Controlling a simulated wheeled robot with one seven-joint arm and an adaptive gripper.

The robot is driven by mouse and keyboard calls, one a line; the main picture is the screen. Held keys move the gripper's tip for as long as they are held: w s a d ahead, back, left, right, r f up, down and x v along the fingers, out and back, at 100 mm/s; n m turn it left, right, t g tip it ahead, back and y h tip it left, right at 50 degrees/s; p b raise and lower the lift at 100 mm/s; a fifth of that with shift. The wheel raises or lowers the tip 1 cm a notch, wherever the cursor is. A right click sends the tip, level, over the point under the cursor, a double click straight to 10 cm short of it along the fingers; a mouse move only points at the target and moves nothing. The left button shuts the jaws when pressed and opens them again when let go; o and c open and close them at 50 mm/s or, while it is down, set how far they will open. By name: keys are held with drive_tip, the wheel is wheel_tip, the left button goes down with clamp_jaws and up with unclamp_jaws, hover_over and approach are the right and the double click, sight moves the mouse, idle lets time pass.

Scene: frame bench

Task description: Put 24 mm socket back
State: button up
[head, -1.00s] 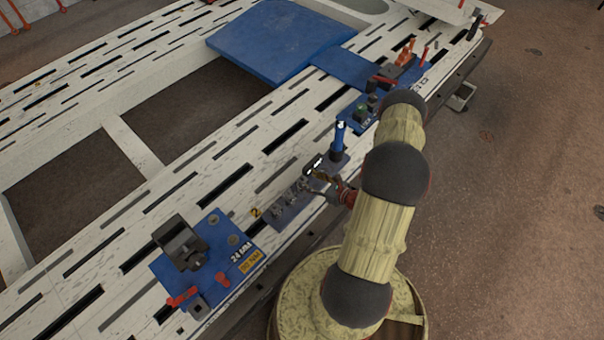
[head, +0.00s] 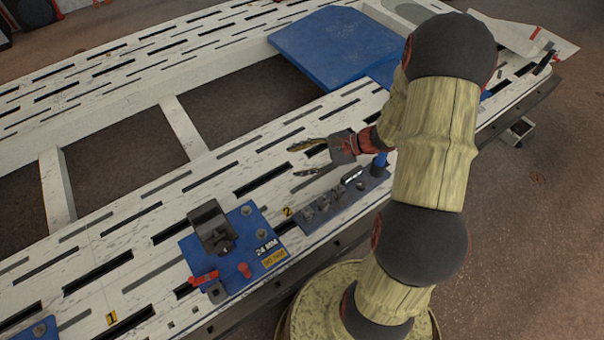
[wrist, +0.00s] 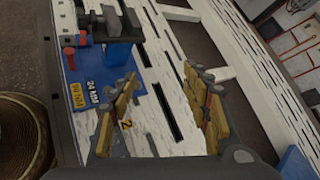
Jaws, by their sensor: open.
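My gripper (head: 312,159) is open above the white slotted bench, on the far side of the socket rack (head: 318,222). The wrist view shows the two yellowish fingers (wrist: 163,108) wide apart with nothing between them. The rack is a dark strip along the near bench edge, with several small grey sockets (head: 323,203) and a black piece with a white mark (head: 352,175). I cannot tell which socket is the 24 mm one. A blue plate (head: 236,271) to the left carries a "24 MM" label (head: 267,246); the label also shows in the wrist view (wrist: 92,92).
The blue plate carries a dark clamp block (head: 212,228) and red parts (head: 204,278). A blue upright piece (head: 379,163) stands at the rack's right end, partly behind my arm. A large blue panel (head: 335,45) lies farther back. The bench has open gaps beyond its near strip.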

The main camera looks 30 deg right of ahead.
drive_tip(key=s+a+r+n+g+h, duration=0.3)
drive_tip(key=s+a+r+n+g, duration=0.2)
drive_tip(key=s+a+r+n, duration=0.45)
drive_tip(key=s+r+n+t+h, duration=0.1)
drive_tip(key=s+r+n+h, duration=0.2)
drive_tip(key=r, duration=0.4)
drive_tip(key=s+a+r+n+t+h, duration=0.1)
drive_tip(key=s+r+n+t+h, duration=0.1)
drive_tip(key=s+r+n, duration=0.4)
drive_tip(key=shift+s+a+r+t+h, duration=0.2)
drive_tip(key=shift+s+r+t+h, duration=0.15)
drive_tip(key=shift+r+h, duration=0.5)
drive_tip(key=shift+n, duration=0.25)
drive_tip(key=shift+r+p, duration=1.05)
drive_tip(key=shift+r, duration=0.05)
